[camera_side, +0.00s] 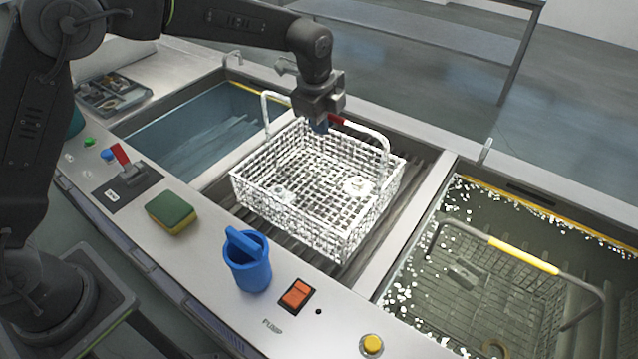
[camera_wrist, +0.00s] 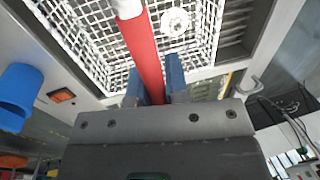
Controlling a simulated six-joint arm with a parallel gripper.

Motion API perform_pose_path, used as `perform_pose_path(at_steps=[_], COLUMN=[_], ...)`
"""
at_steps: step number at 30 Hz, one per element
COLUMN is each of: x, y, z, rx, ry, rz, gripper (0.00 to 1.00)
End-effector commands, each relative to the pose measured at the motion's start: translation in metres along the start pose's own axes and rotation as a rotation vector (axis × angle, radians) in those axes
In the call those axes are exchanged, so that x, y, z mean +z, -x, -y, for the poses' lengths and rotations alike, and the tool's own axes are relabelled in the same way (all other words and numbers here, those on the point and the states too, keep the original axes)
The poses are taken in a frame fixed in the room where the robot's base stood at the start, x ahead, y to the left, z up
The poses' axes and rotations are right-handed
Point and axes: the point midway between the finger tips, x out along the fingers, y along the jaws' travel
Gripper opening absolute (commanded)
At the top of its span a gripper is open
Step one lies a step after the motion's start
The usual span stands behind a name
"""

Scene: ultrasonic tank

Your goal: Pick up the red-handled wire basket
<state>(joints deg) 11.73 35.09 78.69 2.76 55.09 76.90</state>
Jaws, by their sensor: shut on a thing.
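The white wire basket (camera_side: 300,208) with a red grip on its handle (camera_side: 345,121) is over the middle ribbed section of the tank. A round white part (camera_side: 357,187) and a smaller piece lie inside it. My gripper (camera_side: 321,124) is above the basket with its blue fingers at the handle. In the wrist view the fingers of my gripper (camera_wrist: 159,80) stand on both sides of the red grip (camera_wrist: 142,55), shut on it. The basket mesh (camera_wrist: 82,30) shows beyond. I cannot tell whether the basket touches the ribbed floor.
A yellow-handled basket (camera_side: 500,275) sits in the right tank's liquid with floating white bits. The left tank (camera_side: 200,130) holds bluish liquid.

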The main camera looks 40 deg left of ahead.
Motion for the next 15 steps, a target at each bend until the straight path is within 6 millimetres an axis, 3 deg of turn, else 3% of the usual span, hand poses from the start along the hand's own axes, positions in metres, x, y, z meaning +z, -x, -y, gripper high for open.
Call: perform_pose_path(at_steps=[15], x=[-0.0006], y=[0.0095], z=[0.0035], rx=[-0.01], ry=[0.001], rz=[-0.003], gripper=[0.0])
